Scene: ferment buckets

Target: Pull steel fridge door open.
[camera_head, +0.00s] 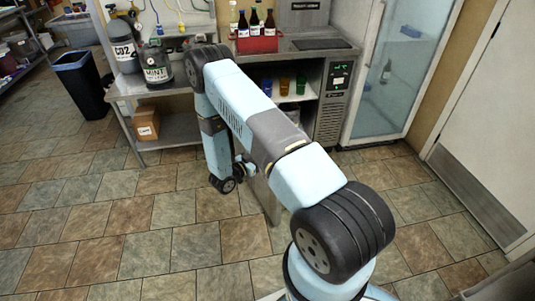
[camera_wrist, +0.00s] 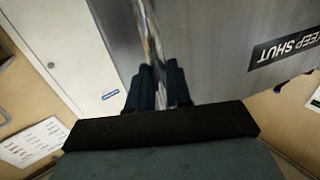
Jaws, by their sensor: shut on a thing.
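The steel fridge door shows in the wrist view (camera_wrist: 225,50) as a grey panel with an upside-down "KEEP SHUT" label. A bright metal bar handle (camera_wrist: 148,35) runs along its left side. My gripper (camera_wrist: 160,76) is shut on this handle, one dark finger on each side. In the head view the steel door (camera_head: 262,192) stands swung out from the under-counter fridge (camera_head: 332,100), nearly edge-on and partly behind my arm. My gripper (camera_head: 243,170) is at its left face, mostly hidden there. The fridge's inside shows a shelf with coloured cups (camera_head: 284,84).
A red bottle crate (camera_head: 257,44) stands on the counter. A tall glass-door cabinet (camera_head: 400,75) stands at the right. A small carton (camera_head: 146,124) sits on the lower shelf, and a black bin (camera_head: 80,85) stands at the left. The tiled floor in front is clear.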

